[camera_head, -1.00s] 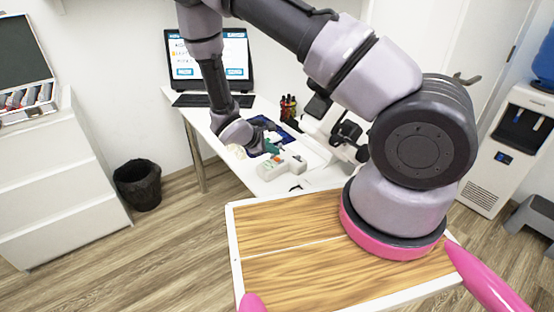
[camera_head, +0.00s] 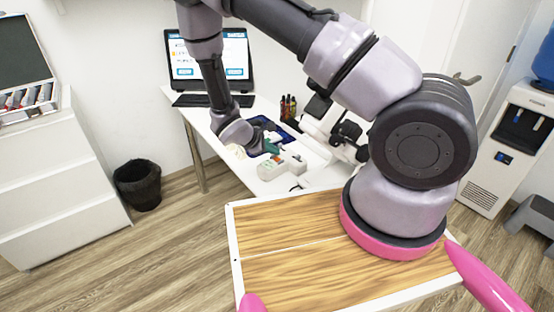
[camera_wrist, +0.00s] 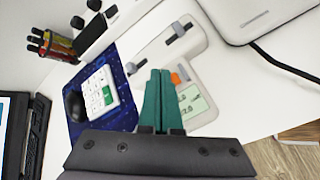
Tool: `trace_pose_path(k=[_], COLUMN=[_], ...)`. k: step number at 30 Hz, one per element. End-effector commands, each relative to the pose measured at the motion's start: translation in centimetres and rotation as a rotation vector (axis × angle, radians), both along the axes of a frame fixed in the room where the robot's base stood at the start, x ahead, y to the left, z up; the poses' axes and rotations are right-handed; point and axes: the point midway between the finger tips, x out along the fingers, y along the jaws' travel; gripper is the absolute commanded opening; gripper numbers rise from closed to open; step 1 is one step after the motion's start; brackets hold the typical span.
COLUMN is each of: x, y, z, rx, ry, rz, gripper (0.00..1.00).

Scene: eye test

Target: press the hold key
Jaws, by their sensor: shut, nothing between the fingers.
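A white handheld device (camera_wrist: 202,68) lies on the white table. It has grey sliders (camera_wrist: 179,33), a pale green display with dark digits (camera_wrist: 191,102) and a small orange key (camera_wrist: 180,75). No key label can be read, so I cannot tell which is the hold key. In the head view the device (camera_head: 284,166) lies just below my gripper (camera_head: 271,147). In the wrist view my gripper (camera_wrist: 160,73) has its green fingers together and empty. The fingertips are over the device, just left of the orange key. Contact cannot be told, and the fingers hide part of the device.
A white keypad (camera_wrist: 98,92) with a green key and a black mouse (camera_wrist: 74,105) lie on a blue mat (camera_wrist: 122,72) beside the device. A pen holder (camera_wrist: 58,47) stands behind. A larger white machine (camera_wrist: 250,12) with a black cable (camera_wrist: 285,66) is at the right.

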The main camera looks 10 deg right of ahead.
Motion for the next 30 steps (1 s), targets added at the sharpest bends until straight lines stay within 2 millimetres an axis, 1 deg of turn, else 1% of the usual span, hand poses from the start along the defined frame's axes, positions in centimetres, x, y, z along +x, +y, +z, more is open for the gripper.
trace_pose_path(k=[8, 17, 30], x=[0.0, -0.01, 0.0], y=[0.0, 0.01, 0.0], z=[-0.03, -0.83, -0.92], rx=[0.0, 0.0, 0.0], ry=[0.0, 0.001, 0.0], rz=[0.0, 0.001, 0.0], gripper=[0.0, 0.0, 0.0])
